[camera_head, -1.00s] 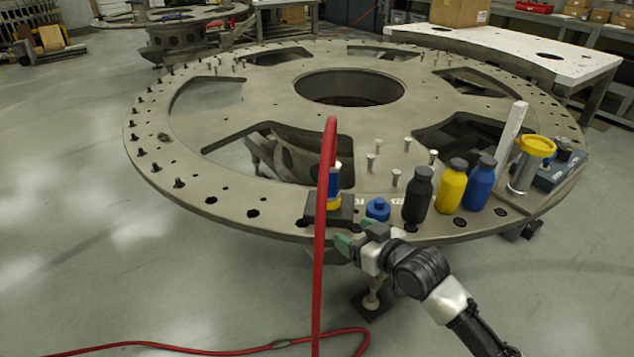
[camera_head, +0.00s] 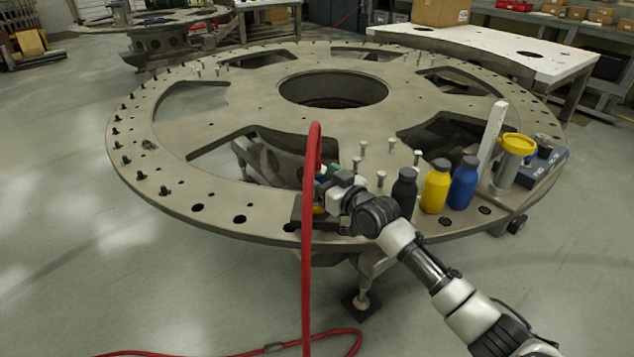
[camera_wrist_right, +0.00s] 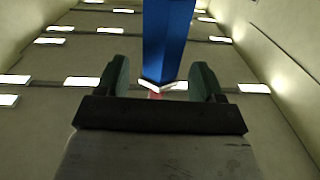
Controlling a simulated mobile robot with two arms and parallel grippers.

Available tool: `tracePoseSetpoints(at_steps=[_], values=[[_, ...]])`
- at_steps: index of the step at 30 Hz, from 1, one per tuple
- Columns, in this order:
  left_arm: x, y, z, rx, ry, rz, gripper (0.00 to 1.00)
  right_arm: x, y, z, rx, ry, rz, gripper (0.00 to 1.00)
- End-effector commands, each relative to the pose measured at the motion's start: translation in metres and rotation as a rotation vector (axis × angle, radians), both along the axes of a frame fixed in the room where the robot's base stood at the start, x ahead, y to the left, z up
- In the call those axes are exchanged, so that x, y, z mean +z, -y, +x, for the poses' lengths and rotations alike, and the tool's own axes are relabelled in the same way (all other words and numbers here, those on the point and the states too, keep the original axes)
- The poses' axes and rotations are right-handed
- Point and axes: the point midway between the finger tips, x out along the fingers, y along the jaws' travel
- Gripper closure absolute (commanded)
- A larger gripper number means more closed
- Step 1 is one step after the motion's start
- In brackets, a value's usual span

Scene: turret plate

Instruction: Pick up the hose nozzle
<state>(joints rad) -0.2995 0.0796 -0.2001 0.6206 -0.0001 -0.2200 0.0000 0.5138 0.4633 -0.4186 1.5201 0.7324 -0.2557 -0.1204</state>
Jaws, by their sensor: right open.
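The hose nozzle (camera_head: 319,210) stands in a dark block (camera_head: 297,213) near the front edge of the turret plate, joined to the red hose (camera_head: 309,260). My right gripper (camera_head: 327,180) is at the nozzle, coming from the right. My left gripper is not in view.
Black (camera_head: 404,190), yellow (camera_head: 436,188) and blue bottles (camera_head: 464,185) stand right of my right gripper. A yellow-topped cylinder (camera_head: 508,168) and white upright bar (camera_head: 492,135) are farther right. Several bolts (camera_head: 363,147) stand behind. The plate (camera_head: 235,120) has large cutouts.

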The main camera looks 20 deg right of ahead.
Motion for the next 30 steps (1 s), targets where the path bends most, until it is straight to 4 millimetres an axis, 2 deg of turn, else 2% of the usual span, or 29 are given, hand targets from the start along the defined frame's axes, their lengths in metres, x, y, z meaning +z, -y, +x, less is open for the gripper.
tracePoseSetpoints(at_steps=[4,13,23,30], values=[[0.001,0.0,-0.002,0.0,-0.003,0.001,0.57,0.001,-0.007,0.017,-0.001,0.001,0.0,0.32],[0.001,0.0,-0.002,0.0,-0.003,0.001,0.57,0.0,-0.008,0.02,0.0,0.0,0.0,0.34],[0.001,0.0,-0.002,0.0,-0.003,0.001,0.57,0.0,-0.008,0.02,0.0,0.0,0.0,0.84],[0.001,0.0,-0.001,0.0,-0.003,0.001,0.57,0.001,-0.008,0.02,0.0,0.002,0.0,0.86]])
